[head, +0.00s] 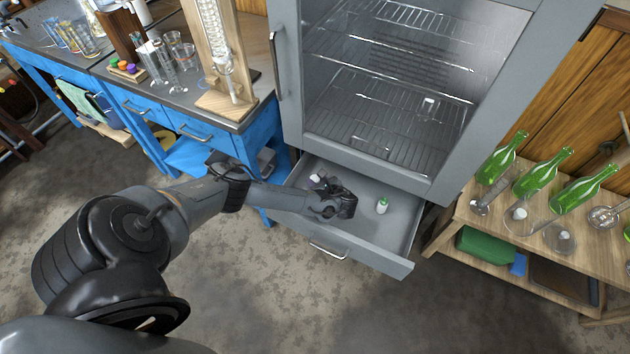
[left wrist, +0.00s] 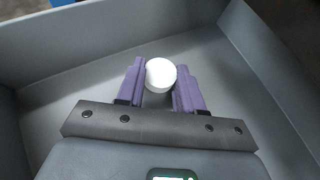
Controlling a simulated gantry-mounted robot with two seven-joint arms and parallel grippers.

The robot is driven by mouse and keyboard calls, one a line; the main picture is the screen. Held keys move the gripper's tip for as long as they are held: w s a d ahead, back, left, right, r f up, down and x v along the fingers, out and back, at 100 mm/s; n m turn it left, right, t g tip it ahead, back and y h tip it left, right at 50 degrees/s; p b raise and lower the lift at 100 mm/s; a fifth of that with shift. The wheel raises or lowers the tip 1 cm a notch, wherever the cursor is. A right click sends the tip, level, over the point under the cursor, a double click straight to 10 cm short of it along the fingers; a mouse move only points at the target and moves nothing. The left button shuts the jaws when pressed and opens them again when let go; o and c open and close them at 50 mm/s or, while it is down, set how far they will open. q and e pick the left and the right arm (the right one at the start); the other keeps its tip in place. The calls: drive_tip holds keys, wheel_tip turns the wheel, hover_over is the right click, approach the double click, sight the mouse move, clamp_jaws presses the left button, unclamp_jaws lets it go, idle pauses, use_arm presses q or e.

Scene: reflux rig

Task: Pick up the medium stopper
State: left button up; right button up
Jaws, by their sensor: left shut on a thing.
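My left gripper (head: 345,204) is inside the open drawer under the grey cabinet. In the left wrist view its purple fingers (left wrist: 160,85) are shut on a white, round-topped piece, taken as the medium stopper (left wrist: 160,74). The piece sits between the fingertips, above or at the drawer floor; I cannot tell which. In the head view the hand hides the grip. A small white thing (head: 317,179) shows just behind the arm; I cannot tell if it is the held piece. My right gripper is out of view.
The open drawer (head: 398,238) has walls close around the hand. A small green and white bottle (head: 383,205) stands in it to the right. The cabinet (head: 372,165) rises behind. A blue bench (head: 262,128) with glassware is left; a wooden shelf (head: 490,212) with green bottles is right.

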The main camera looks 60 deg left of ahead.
use_arm(q)
drive_tip(key=shift+r, duration=0.1)
drive_tip(key=shift+r+p, duration=0.75)
drive_tip(key=shift+p, duration=0.15)
drive_tip(key=s+d+p, duration=0.2)
drive_tip(key=d, duration=0.1)
drive_tip(key=shift+s, duration=0.4)
wheel_tip(320, 180, up, 13)
drive_tip(key=p, duration=0.7)
drive_tip(key=shift+r, duration=0.15)
